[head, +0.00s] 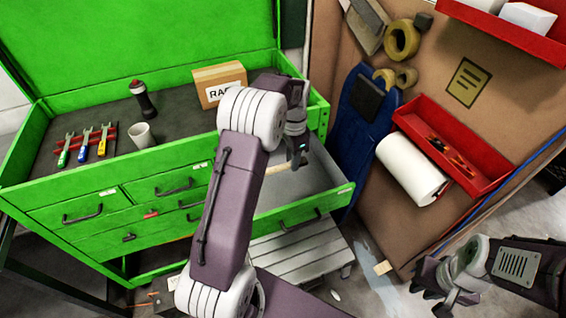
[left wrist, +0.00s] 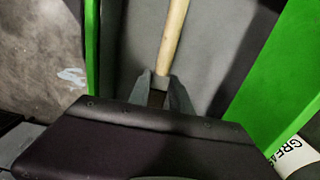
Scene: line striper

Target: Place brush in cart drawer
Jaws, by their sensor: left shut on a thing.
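The cart drawer (head: 301,211) is pulled out at the right side of the green cart, and its grey floor shows. My left gripper (head: 298,157) is over the drawer, partly hidden by its own wrist. It is shut on the brush, whose pale wooden handle (head: 277,172) shows beside the arm. In the left wrist view the handle (left wrist: 173,38) runs up from between the fingers (left wrist: 160,92), between the green drawer walls. The brush head is hidden. Whether the brush touches the drawer floor cannot be told. My right gripper (head: 438,287) is empty at the lower right, fingers apart.
The cart top (head: 186,112) holds a cardboard box (head: 219,84), a flashlight (head: 142,98), a white cup (head: 141,134) and several tools. A pegboard (head: 440,120) with a red tray and paper roll (head: 410,168) stands right of the drawer. A grey step (head: 300,254) is below.

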